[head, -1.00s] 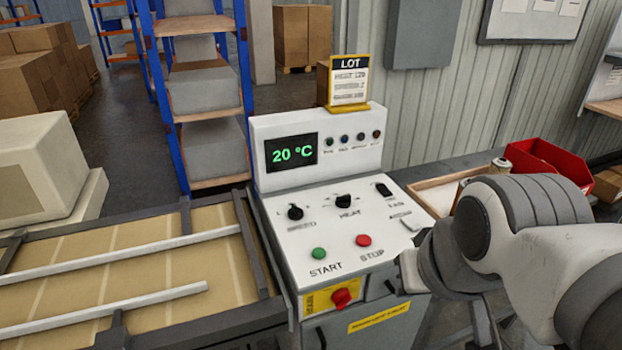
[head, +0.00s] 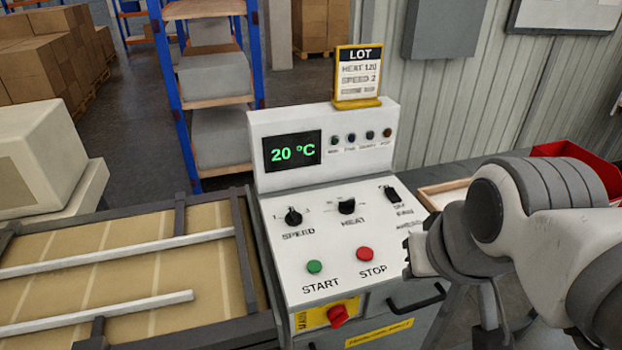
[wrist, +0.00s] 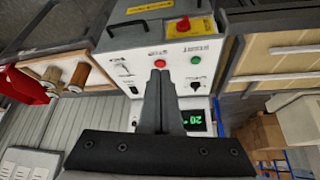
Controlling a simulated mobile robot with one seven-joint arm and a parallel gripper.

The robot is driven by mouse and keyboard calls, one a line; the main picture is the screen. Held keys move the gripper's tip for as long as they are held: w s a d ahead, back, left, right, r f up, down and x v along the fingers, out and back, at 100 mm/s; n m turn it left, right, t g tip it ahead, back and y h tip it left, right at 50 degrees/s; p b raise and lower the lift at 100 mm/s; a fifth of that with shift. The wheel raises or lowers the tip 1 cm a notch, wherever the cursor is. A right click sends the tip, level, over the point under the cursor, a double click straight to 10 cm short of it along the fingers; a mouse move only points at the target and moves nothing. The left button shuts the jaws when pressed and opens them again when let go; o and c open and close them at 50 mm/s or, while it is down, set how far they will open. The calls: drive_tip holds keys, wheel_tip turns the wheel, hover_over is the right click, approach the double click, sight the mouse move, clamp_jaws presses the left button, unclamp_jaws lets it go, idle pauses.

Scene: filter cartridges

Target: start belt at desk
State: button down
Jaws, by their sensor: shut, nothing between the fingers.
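The control desk (head: 283,235) is a white sloped panel with a green START button (head: 314,267) at its lower left and a red STOP button (head: 365,254) to the right. Above them are a SPEED knob (head: 293,216), a HEAT knob (head: 346,205) and a small black switch (head: 391,193). The display (head: 292,151) reads 20 °C. The belt (head: 120,262) lies left of the desk. My gripper (head: 408,257) is at the panel's right edge, apart from START. In the wrist view its fingers (wrist: 159,76) are shut and empty, pointing toward the red button; START (wrist: 195,60) is beside them.
A yellow plate with a red main switch (head: 338,315) is on the desk's front. A LOT sign (head: 358,77) stands on top, reading heat 120, speed 2. A red bin (head: 575,165) and a wooden tray (head: 440,193) are at the right. Two pale rails cross the belt.

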drive_tip(key=n+t+h+p, duration=0.2)
drive_tip(key=n+h+p, duration=0.4)
drive_tip(key=n, duration=1.3)
hover_over(310, 268)
wheel_tip(310, 268, down, 8)
drive_tip(key=shift+f, duration=0.2)
drive_tip(key=shift+f, duration=0.1)
wheel_tip(310, 268, down, 9)
drive_tip(key=b, duration=0.7)
drive_tip(key=shift+r+b, duration=0.2)
drive_tip(key=shift+b, duration=0.1)
drive_tip(key=shift+f+b, duration=0.45)
drive_tip(key=shift+b, duration=0.1)
